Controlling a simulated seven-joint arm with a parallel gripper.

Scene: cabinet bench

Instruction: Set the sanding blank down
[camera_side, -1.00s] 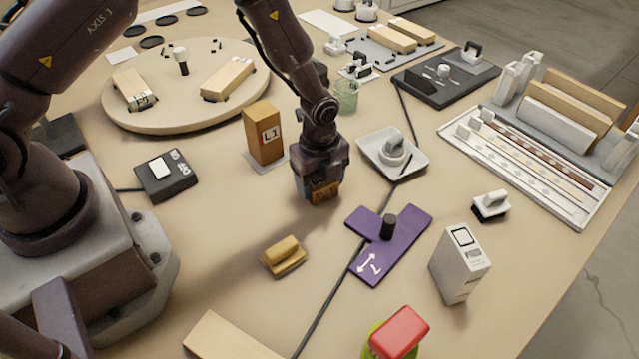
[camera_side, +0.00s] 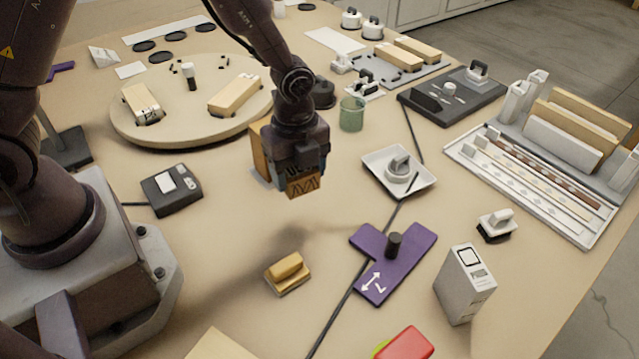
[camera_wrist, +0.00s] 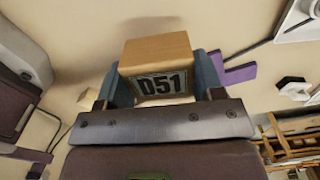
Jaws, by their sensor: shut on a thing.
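The sanding blank (camera_side: 304,184) is a tan wooden block with dark printed marks. In the wrist view the blank (camera_wrist: 157,50) shows a D51 label on its near face. My gripper (camera_side: 299,160) is shut on it, with one blue-grey finger on each side, also seen in the wrist view (camera_wrist: 160,80). The blank hangs above the bench, with a soft shadow on the bench below it. A second upright wooden block (camera_side: 260,150) stands just behind and left of my gripper, mostly hidden by it.
A yellow block (camera_side: 287,272) and a purple L-shaped plate (camera_side: 410,246) with a black knob lie nearer the camera. A white dish (camera_side: 380,163) is to the right. A round turntable (camera_side: 185,125) is behind left. Bare bench lies between the yellow block and the black box (camera_side: 171,188).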

